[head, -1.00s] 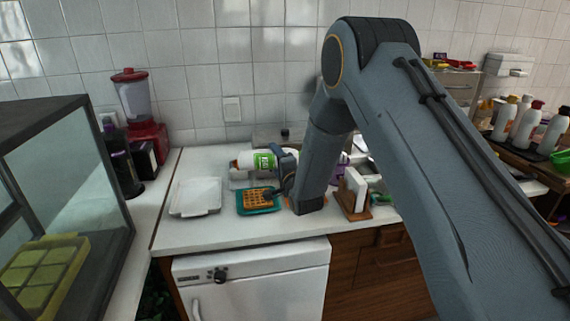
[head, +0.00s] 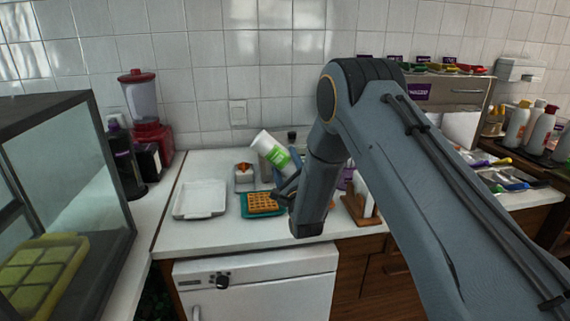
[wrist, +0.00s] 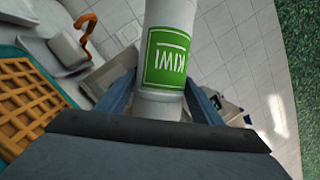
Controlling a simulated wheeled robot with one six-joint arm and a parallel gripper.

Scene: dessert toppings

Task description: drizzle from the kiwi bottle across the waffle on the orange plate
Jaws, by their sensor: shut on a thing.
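The kiwi bottle (head: 268,145) is white with a green label and is held tilted above the counter, its white end up and to the left. In the wrist view the bottle (wrist: 168,105) stands between the fingers, its KIWI label upside down. My gripper (wrist: 162,98) is shut on it. In the head view my gripper (head: 288,185) partly hides the bottle's lower end; its nozzle is not visible. A waffle (head: 263,202) lies on a teal plate (head: 246,212), below the bottle. A small orange sliver (head: 332,204) shows beside my arm; I cannot tell whether it is the orange plate.
A white tray (head: 200,214) lies left of the teal plate. A red blender (head: 150,135) and dark containers stand farther left. An upright holder (head: 362,206) is right of my arm. Several bottles (head: 534,128) stand far right.

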